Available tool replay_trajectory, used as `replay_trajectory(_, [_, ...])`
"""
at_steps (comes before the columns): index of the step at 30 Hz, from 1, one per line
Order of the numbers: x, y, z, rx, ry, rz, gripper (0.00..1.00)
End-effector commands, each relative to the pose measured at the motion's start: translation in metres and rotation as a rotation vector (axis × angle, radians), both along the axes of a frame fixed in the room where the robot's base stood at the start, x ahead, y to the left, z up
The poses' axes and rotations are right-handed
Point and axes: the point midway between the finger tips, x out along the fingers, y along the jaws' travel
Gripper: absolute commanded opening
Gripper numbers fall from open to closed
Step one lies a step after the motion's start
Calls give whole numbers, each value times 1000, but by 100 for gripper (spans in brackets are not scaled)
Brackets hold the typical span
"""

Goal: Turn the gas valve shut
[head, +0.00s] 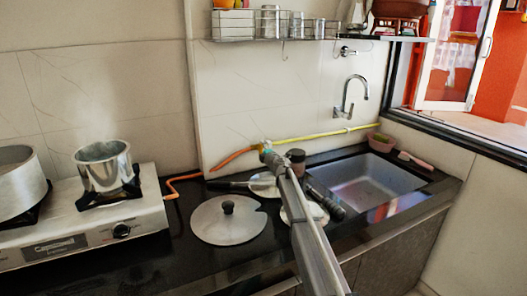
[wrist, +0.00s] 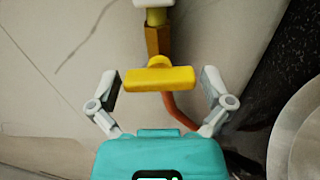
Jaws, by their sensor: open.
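The gas valve's yellow handle (wrist: 160,79) is a flat bar lying crosswise in the wrist view. It sits below a brass-coloured fitting (wrist: 158,42) on the tiled wall. My gripper (wrist: 161,82) is open, with one grey finger on each side of the handle and a visible gap at both ends. Its teal body fills the bottom of that view. In the head view my gripper (head: 265,150) is small at the wall, at the far end of my arm. The valve is mostly hidden there.
An orange hose (head: 232,156) runs left from the valve, and a yellow pipe (head: 318,136) runs right along the wall. A gas stove (head: 95,225) with pots is at left. A round lid (head: 228,222) lies on the black counter. A sink (head: 365,185) is at right.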

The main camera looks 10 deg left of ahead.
Motion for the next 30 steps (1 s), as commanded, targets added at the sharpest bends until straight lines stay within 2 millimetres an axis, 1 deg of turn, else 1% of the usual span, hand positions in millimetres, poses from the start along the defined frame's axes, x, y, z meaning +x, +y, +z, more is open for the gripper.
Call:
replay_trajectory(8, [-24,-16,0,0,0,0,100])
replay_trajectory(15, [-56,-37,0,0,0,-1,100])
replay_trajectory(21, [-80,-55,0,1,1,-2,100])
replay_trajectory(25, [-89,-62,0,0,1,-1,100])
replay_trajectory(30, [-95,-65,0,0,1,-1,100])
